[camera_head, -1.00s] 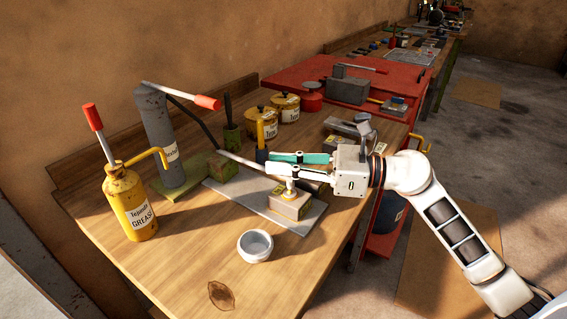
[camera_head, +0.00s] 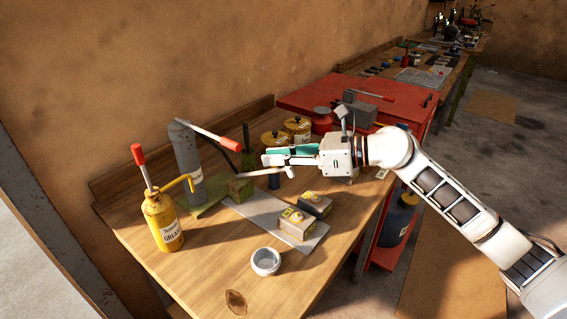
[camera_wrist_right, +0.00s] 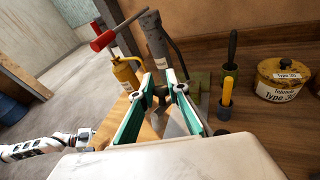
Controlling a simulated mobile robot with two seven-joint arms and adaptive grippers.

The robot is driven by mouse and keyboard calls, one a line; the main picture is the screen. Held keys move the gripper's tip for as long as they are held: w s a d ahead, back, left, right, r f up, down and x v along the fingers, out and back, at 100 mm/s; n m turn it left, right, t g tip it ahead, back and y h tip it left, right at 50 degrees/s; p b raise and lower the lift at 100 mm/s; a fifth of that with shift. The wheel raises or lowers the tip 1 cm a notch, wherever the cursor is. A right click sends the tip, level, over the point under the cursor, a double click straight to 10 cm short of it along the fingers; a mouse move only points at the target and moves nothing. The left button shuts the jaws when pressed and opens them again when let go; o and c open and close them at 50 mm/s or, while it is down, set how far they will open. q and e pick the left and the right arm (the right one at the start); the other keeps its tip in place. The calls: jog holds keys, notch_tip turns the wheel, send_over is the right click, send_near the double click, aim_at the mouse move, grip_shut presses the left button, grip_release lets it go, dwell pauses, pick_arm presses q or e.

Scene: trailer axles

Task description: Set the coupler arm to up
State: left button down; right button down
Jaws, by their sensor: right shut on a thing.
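The coupler arm (camera_head: 262,172) is a thin pale bar. It runs from a green block (camera_head: 240,187) beside the grey cylinder (camera_head: 188,158) to the fingers of my right gripper (camera_head: 268,157). It rises slightly towards the gripper. The right gripper's green-padded fingers, also in the wrist view (camera_wrist_right: 160,84), are shut on the bar with a narrow gap between them. The exact contact is partly hidden. A white arm at the left of the wrist view ends in what looks like my left gripper (camera_wrist_right: 84,138); its fingers are too small to read.
A yellow grease can (camera_head: 163,222) with a red-handled lever stands left. Two small boxes (camera_head: 297,223) (camera_head: 315,204) lie on a metal plate below the gripper. A white cup (camera_head: 265,261) is near the front. Yellow tins (camera_head: 298,129) stand behind.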

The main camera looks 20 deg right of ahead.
jog(key=shift+w+a+r, duration=0.25)
jog(key=shift+w+r, duration=0.2)
jog(key=shift+r, duration=0.1)
jog(key=c, duration=2)
grip_release()
jog(key=shift+w+a+f, duration=0.1)
jog(key=v, duration=1.2)
